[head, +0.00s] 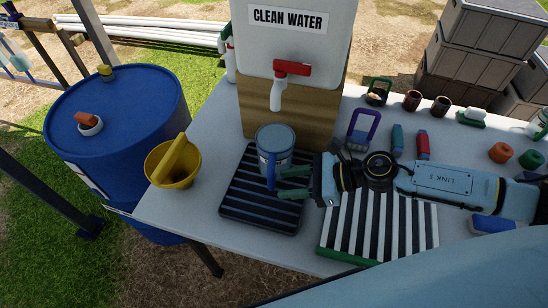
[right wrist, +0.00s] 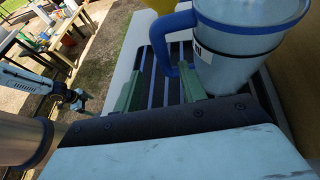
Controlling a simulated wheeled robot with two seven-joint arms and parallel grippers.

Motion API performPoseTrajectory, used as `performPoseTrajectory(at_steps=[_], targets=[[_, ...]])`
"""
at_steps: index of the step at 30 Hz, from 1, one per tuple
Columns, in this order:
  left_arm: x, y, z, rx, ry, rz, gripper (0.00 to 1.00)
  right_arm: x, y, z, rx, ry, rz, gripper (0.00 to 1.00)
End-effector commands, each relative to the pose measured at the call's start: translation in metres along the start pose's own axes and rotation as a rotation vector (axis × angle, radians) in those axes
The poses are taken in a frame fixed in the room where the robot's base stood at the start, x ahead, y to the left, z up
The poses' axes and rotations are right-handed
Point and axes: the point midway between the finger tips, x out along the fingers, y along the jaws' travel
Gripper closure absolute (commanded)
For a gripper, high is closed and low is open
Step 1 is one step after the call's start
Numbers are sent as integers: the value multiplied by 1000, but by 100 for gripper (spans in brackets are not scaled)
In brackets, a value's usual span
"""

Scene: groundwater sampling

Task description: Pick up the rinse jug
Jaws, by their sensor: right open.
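The rinse jug (head: 275,146) is a pale grey-blue jug with a blue rim and blue handle. It stands upright on a black slatted drip tray (head: 240,207) below the clean-water tap. My right gripper (head: 283,182) is open and empty, coming in from the right at the handle. In the right wrist view, the jug (right wrist: 232,60) fills the upper right, and its handle (right wrist: 160,55) shows between the two green fingers (right wrist: 160,90). I cannot tell whether they touch it. An arm at the far left of that view looks like my left one, with a small gripper (right wrist: 84,98).
The clean-water tank (head: 300,50) with a red-handled tap (head: 290,70) stands behind the jug. A yellow bucket (head: 172,165) sits at the table's left edge, near a blue barrel (head: 115,110). A striped rack (head: 380,228) lies below my right arm. Small items crowd the back right.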

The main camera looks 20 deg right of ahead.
Motion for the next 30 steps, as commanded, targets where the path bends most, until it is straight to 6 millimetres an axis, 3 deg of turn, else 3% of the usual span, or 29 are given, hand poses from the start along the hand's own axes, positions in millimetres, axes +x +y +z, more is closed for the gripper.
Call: performPoseTrajectory(at_steps=[6, 12, 21, 30], targets=[[-5, -4, -24, 0, 39, -5, 10, 24, -4, 0, 0, -2, 1, 59], [-8, -4, -22, 0, 34, -4, 10, 49, -6, -1, 0, -2, 0, 59], [-8, -2, -12, 0, 18, -3, 10, 53, -6, -3, 0, 0, 0, 60], [-8, -2, -12, 0, 18, -3, 10, 53, -6, -2, 0, 0, 0, 99]])
